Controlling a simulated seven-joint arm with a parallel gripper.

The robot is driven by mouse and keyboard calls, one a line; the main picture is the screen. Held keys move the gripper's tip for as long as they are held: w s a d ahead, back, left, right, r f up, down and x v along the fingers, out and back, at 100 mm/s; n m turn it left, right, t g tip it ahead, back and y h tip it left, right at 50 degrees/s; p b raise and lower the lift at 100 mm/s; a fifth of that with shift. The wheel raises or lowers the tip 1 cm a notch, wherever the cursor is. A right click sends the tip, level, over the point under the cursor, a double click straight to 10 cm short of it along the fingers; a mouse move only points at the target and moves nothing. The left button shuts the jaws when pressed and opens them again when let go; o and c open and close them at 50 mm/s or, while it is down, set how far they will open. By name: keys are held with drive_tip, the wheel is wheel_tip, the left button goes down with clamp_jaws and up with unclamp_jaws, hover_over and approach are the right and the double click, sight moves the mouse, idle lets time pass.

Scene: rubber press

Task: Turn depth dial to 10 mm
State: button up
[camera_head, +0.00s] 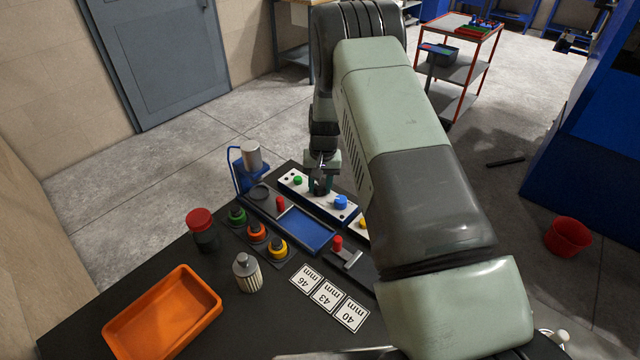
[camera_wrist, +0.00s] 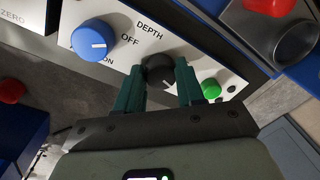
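The depth dial is a small black knob (camera_wrist: 159,72) on a white panel, below the printed word DEPTH in the wrist view. A short light mark shows on its lower right side; the small scale figures around it are not readable. My gripper (camera_wrist: 161,70) has one dark green finger on each side of the dial, and the fingertips appear to touch it. In the head view my gripper (camera_head: 322,182) points down over the white panel (camera_head: 350,209), between a green button and a blue knob, and hides most of the dial.
Close beside the dial are a green button (camera_wrist: 210,89) and a blue OFF/ON knob (camera_wrist: 95,39). A blue stand with a metal cylinder (camera_head: 251,157) is left of my gripper. An orange tray (camera_head: 208,309), bottle (camera_head: 247,274) and number cards (camera_head: 327,296) lie nearer on the black table.

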drive_tip(key=o, duration=0.4)
drive_tip(key=r, duration=1)
drive_tip(key=shift+d+r, duration=0.3)
drive_tip(key=shift+r, duration=0.1)
wheel_tip(320, 180, up, 14)
drive_tip(key=t, duration=0.1)
hover_over(322, 187)
drive_tip(key=s+d, duration=0.1)
drive_tip(key=s, duration=0.3)
drive_tip(key=s+d+r+t, duration=0.1)
drive_tip(key=s+r+t, duration=0.1)
drive_tip(key=s+r, duration=0.75)
drive_tip(key=s+d+r+t, duration=0.1)
drive_tip(key=s+r, duration=0.1)
drive_tip(key=s, duration=0.5)
drive_tip(key=s+d+r, duration=0.1)
drive_tip(key=s+r, duration=0.1)
drive_tip(key=s, duration=0.6)
drive_tip(key=s+d+r+n+t, duration=0.1)
drive_tip(key=s+r, duration=0.1)
drive_tip(key=s, duration=0.6)
drive_tip(key=shift+r+t+h, duration=0.2)
drive_tip(key=shift+t+h, duration=0.1)
